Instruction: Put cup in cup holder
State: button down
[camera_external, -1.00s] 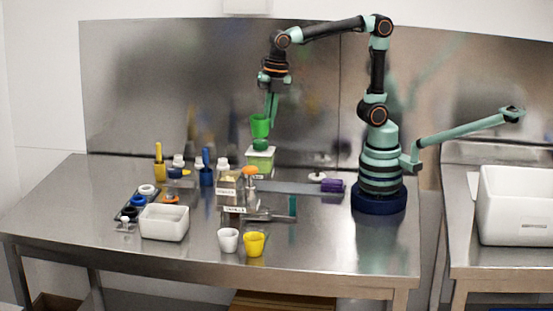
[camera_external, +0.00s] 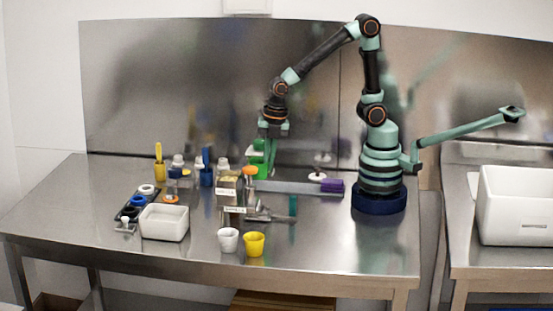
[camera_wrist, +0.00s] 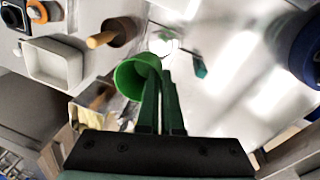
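The green cup (camera_wrist: 130,78) shows in the wrist view with its open mouth toward the camera, at the tips of my gripper (camera_wrist: 160,80). The two green fingers are close together at the cup's rim, shut on it. In the outside view my gripper (camera_external: 270,140) points down at the back of the table. The cup there blends with the green and white stand (camera_external: 255,152), which looks like the cup holder. The fingers hide part of both. I cannot tell whether the cup sits inside the holder or just above it.
A white cup (camera_external: 228,240) and a yellow cup (camera_external: 254,244) stand at the front. A white tub (camera_external: 165,222), labelled containers (camera_external: 227,192) and blue and yellow-handled tools (camera_external: 207,168) crowd the left and middle. The table right of the yellow cup is clear.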

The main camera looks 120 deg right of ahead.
notch_tip(320, 180, down, 11)
jog(key=shift+r, duration=0.1)
dwell(0.4)
jog(key=c, duration=1.1)
grip_release()
notch_tip(320, 180, up, 11)
jog(key=s, duration=0.1)
jog(key=s+a+r+m+t, duration=0.1)
jog(key=a+r+m, duration=0.2)
jog(key=a+m, duration=0.1)
jog(key=s+a+r+m+t, duration=0.1)
jog(key=a+r+m, duration=0.3)
jog(key=s+a+r+m+t, duration=0.1)
jog(key=a+r+m+t, duration=0.1)
jog(key=a+r+m, duration=0.1)
jog(key=shift+a+r+m+y, duration=0.2)
jog(key=shift+a+m+y, duration=0.1)
jog(key=shift+a+m, duration=0.3)
